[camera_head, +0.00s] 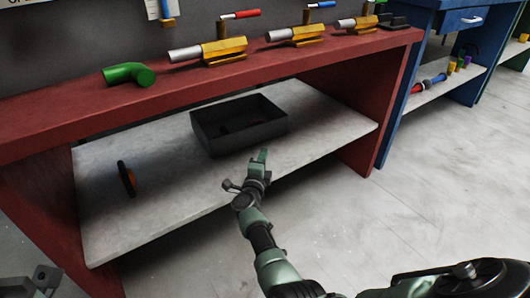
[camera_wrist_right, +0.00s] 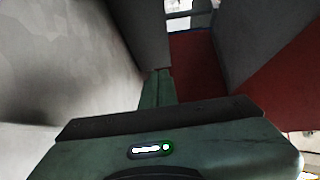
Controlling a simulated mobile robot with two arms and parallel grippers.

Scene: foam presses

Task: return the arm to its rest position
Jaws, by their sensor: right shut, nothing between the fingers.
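My right arm reaches up from the bottom right in the head view. Its green gripper (camera_head: 263,156) is shut and empty, in front of the black bin on the red bench's lower shelf. In the right wrist view the closed green fingers (camera_wrist_right: 156,88) point away from the camera, with nothing between them. Grey parts at the bottom left corner of the head view look like part of my left arm; its fingers cannot be made out.
The black bin (camera_head: 240,128) has dark contents. The red bench top (camera_head: 60,118) above carries a green elbow pipe (camera_head: 130,74) and several yellow presses. Floor (camera_head: 430,190) is clear on the right.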

